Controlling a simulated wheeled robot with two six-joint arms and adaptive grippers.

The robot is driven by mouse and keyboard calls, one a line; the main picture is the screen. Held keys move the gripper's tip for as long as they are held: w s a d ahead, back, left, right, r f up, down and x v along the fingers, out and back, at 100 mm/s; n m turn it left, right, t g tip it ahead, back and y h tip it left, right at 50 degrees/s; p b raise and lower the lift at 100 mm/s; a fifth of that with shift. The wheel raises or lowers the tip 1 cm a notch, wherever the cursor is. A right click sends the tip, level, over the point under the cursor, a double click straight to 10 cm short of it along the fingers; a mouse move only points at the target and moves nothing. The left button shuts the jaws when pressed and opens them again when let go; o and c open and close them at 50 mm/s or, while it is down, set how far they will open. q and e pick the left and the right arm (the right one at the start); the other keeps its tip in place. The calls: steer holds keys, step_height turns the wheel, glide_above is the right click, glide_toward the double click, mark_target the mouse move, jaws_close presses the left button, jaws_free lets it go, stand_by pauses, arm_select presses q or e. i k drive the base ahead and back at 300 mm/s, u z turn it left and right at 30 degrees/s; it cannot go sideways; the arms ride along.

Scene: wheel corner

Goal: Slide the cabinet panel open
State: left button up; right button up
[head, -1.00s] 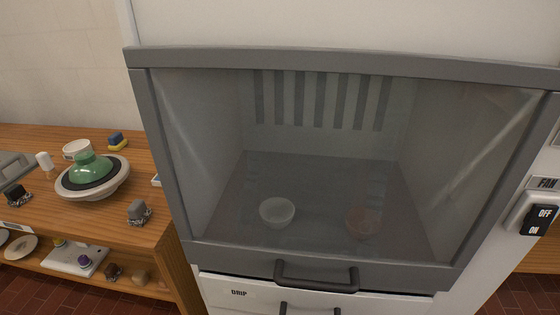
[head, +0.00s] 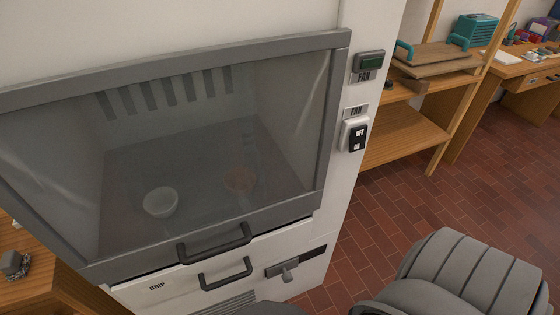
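The cabinet's glass panel (head: 75,180) has a grey frame and stands tilted in the left and middle of the head view. It is down, with its lower rail just above the white drawer front. A dark grey bar handle (head: 215,243) sits on that lower rail. Through the glass I see a pale bowl (head: 160,202) and a brownish bowl (head: 240,179) on the cabinet floor. Neither of my grippers is in view, and nothing touches the handle.
Below is a drawer with its own handle (head: 226,274). A fan switch (head: 354,135) is on the cabinet's right side. A grey ribbed chair-like shape (head: 455,275) fills the lower right. Wooden shelves (head: 400,130) stand beyond, with open brick floor (head: 390,215) between.

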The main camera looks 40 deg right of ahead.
mark_target(128, 261)
steer(key=k, duration=0.5)
steer(key=z, duration=1)
steer(key=i, duration=0.5)
steer(key=u, duration=1.3)
steer(key=k, duration=0.8)
steer(key=z, duration=0.75)
steer(key=i, duration=0.5)
steer(key=u, duration=0.05)
